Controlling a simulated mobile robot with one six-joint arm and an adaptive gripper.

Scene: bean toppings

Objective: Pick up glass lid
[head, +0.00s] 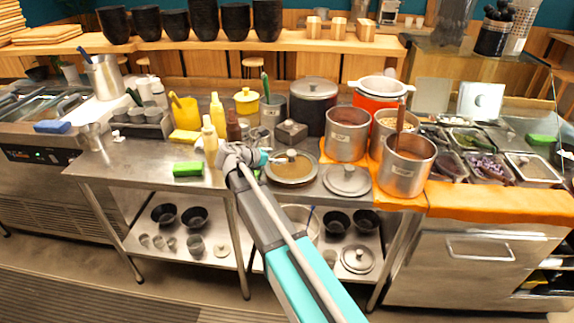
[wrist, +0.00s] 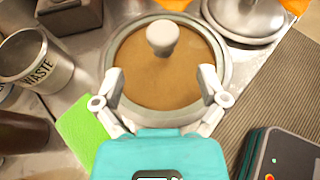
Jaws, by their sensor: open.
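The glass lid (head: 291,168) lies flat on the steel counter in the head view. It is round, with brownish glass, a metal rim and a pale knob. In the wrist view the glass lid (wrist: 150,85) fills the upper middle, with its knob (wrist: 162,36) standing up beyond my fingertips. My gripper (wrist: 163,84) is open and empty, its two pale fingers spread over the near part of the lid. In the head view my gripper (head: 273,158) is at the lid's left side. I cannot tell whether the fingertips touch the lid.
A dark metal box (head: 291,133) stands behind. Bottles (head: 209,135) and a green pad (head: 187,169) are left. A cup marked WASTE (wrist: 38,68) shows in the wrist view.

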